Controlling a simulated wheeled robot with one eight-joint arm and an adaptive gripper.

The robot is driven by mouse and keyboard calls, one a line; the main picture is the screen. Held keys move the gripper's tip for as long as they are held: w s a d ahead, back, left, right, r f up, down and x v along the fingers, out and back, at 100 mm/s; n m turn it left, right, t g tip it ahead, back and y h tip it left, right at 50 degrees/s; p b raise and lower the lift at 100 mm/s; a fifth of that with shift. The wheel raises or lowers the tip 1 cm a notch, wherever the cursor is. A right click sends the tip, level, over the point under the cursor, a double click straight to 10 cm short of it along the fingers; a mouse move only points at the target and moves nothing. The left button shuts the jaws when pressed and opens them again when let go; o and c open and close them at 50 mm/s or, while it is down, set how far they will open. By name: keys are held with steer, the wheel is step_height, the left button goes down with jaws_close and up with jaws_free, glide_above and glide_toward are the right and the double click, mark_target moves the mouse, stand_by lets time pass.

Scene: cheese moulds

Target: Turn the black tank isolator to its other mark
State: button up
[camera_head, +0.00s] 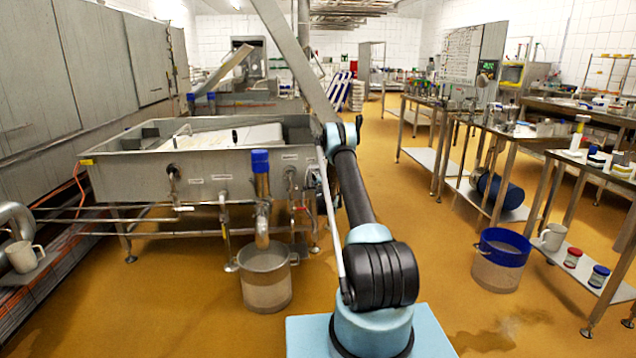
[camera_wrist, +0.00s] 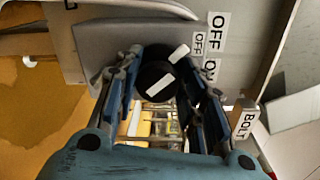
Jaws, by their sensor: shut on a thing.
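The black isolator (camera_wrist: 152,76) shows in the wrist view as a dark round knob with a white bar on its face. A second short white mark lies just above and right of that bar. My gripper (camera_wrist: 160,75) has its blue-grey fingers on either side of the knob and is shut on it. "OFF" labels (camera_wrist: 217,28) sit above and right of the knob, with a partly hidden "ON" label (camera_wrist: 210,71) below them. In the head view my arm reaches toward the steel vat; my gripper and the isolator cannot be made out there.
The steel vat (camera_head: 120,178) stands at the left, with pipes and valves along its front. A "BOLT" label (camera_wrist: 245,122) is at the right in the wrist view. A blue-rimmed bucket (camera_head: 500,262) stands on the floor at right.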

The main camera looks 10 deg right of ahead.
steer(key=shift+w+a+f+n, duration=0.1)
steer(key=shift+f+n, duration=0.05)
steer(key=shift+n, duration=0.35)
steer(key=o, duration=1)
steer(key=shift+w+f, duration=0.1)
steer(key=shift+f, duration=0.1)
steer(key=shift+r, duration=0.1)
steer(key=shift+s, duration=0.6)
steer(key=s, duration=1.1)
steer(key=shift+r, duration=0.2)
steer(key=shift+r, duration=0.1)
